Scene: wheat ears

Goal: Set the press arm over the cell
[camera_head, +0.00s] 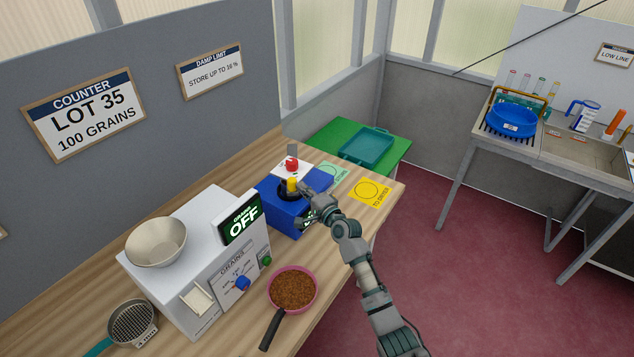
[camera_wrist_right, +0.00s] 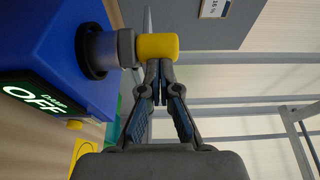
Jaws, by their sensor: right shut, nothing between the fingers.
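The blue damp meter (camera_head: 285,208) stands on the wooden bench, and its side also shows in the right wrist view (camera_wrist_right: 55,35). Its display (camera_wrist_right: 42,98) reads OFF. A yellow knob (camera_head: 292,184) on a grey stem rises above a dark ring on its top. In the right wrist view the yellow knob (camera_wrist_right: 157,47) caps the grey part (camera_wrist_right: 105,48). My right gripper (camera_head: 306,194) is shut and empty, its fingertips (camera_wrist_right: 157,75) right beside the knob; I cannot tell whether they touch. The cell's opening is not clearly visible. My left gripper is out of view.
The white grain counter (camera_head: 190,260), with a bowl (camera_head: 156,242) on top, stands left of the meter. A pink pan of grain (camera_head: 293,290) lies in front. A red knob (camera_head: 291,164) is behind the yellow one. A yellow card (camera_head: 370,191) lies to the right.

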